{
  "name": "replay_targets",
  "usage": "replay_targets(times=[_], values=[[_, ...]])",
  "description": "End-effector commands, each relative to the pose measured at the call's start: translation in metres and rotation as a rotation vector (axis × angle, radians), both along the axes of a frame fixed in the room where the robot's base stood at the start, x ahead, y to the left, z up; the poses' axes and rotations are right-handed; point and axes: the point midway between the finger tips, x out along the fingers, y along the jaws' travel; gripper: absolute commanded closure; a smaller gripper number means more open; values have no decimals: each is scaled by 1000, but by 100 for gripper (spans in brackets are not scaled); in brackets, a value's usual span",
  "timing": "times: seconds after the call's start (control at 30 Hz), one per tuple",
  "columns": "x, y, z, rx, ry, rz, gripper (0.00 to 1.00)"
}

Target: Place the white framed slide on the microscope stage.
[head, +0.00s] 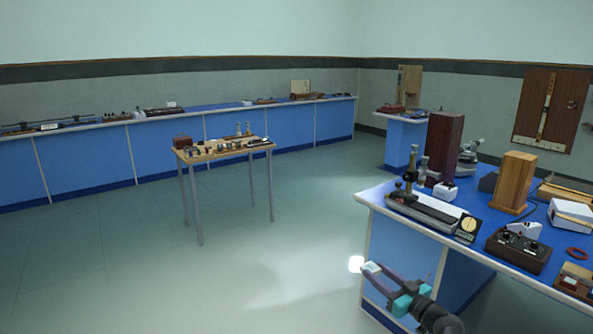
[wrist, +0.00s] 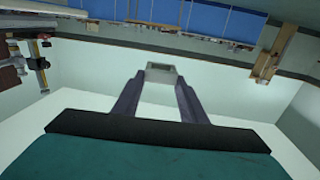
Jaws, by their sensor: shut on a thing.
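The white framed slide (wrist: 161,68) is pinched between the fingertips of my gripper (wrist: 160,80) in the wrist view. It has a pale frame and a darker grey middle. In the head view the slide (head: 371,267) shows small and pale at the tips of my gripper (head: 376,270), low in front of the blue bench. A grey microscope (head: 467,157) stands at the back of that bench, partly hidden by a tall dark wooden box; its stage is too small to make out. The slide is well apart from it.
The right bench (head: 400,204) holds a long-based upright instrument (head: 424,208), the dark box (head: 443,147), a lighter wooden block (head: 513,182) and a dark meter box (head: 518,250). A small table (head: 222,152) with small items stands mid-room. Open floor (head: 270,270) lies left of my gripper.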

Motion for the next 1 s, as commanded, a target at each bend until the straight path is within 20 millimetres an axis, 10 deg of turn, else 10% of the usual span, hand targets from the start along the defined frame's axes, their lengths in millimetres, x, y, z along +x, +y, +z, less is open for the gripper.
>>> replay_targets(times=[0.43,1.0], values=[[-56,68,-23,2,0,354,84],[-72,79,-22,0,-1,432,84]])
